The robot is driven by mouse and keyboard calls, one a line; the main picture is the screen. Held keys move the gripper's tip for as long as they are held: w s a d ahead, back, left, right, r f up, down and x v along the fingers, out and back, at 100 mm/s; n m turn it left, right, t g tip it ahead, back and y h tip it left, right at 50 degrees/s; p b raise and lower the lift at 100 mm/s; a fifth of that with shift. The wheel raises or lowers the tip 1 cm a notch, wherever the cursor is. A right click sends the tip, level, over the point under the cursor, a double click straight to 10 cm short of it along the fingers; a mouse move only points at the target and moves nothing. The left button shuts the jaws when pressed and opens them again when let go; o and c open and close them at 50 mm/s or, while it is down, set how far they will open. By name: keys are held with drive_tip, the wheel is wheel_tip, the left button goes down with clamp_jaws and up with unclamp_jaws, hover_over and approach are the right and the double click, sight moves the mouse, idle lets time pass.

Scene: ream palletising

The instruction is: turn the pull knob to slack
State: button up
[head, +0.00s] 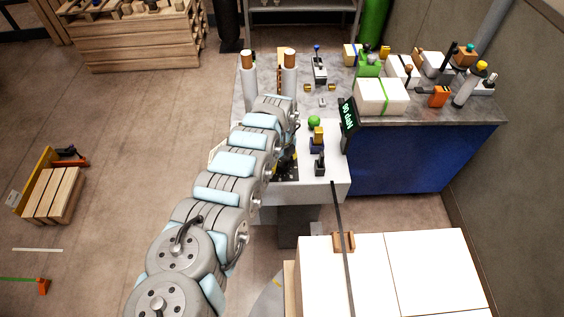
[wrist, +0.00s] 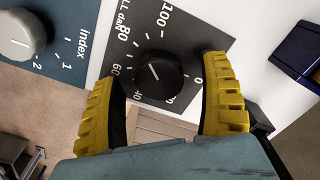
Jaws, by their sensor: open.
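The pull knob (wrist: 157,75) is a round black knob on a dark dial plate (wrist: 190,42) with white numbers, in the middle of the wrist view. Its white pointer line slants toward the upper left, roughly toward the 80. The 0 mark is at the right. My gripper (wrist: 162,72) has its two yellow-padded fingers spread, one at either side of the knob, with a visible gap on both sides. In the head view my gripper (head: 286,166) is a dark shape at the white machine (head: 325,187); the knob is hidden there.
A pale index knob (wrist: 22,34) sits left of the dial, and a dark blue part (wrist: 300,50) lies upper right. A green-lit display (head: 348,117) stands on the machine. White-topped stacks (head: 390,275) with a dark strap fill the lower right. The workbench (head: 425,150) behind is crowded.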

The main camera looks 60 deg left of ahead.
drive_tip(key=c, duration=1.2)
drive_tip(key=shift+c, duration=0.2)
drive_tip(key=shift+r+n, duration=0.1)
drive_tip(key=shift+n, duration=0.2)
